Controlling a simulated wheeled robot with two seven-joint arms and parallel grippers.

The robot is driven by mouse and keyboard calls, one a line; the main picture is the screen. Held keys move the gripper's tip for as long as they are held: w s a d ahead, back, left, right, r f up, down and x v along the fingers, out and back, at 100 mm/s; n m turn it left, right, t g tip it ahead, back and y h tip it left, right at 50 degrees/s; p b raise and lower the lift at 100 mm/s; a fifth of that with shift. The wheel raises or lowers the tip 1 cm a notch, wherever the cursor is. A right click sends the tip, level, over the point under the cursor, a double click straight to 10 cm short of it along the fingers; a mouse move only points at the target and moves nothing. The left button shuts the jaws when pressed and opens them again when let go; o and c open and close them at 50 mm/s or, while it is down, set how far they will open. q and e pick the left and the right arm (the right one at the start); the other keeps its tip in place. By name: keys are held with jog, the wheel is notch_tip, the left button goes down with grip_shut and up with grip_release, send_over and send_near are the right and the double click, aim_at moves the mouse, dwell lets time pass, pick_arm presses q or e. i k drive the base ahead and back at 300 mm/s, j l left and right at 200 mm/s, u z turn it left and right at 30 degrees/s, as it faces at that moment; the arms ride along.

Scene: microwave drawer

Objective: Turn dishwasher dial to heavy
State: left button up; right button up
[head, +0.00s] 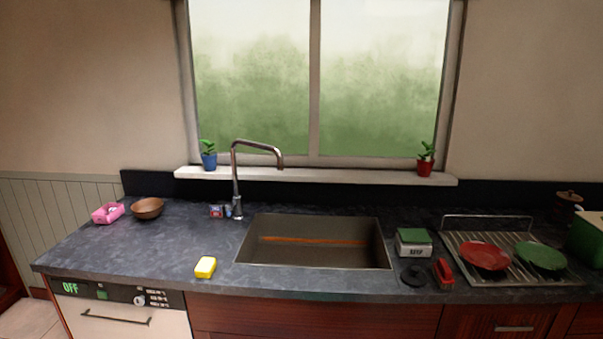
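The white dishwasher (140,317) is built in under the counter at the lower left, and the frame's bottom edge cuts it off. The dial's pointing direction cannot be made out. A dark bar handle (115,317) runs below the strip. Neither of my grippers shows in the head view.
A sink (315,241) with a tall tap (237,180) is in the middle.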

aim_at(139, 302)
jog(key=u, duration=1.2)
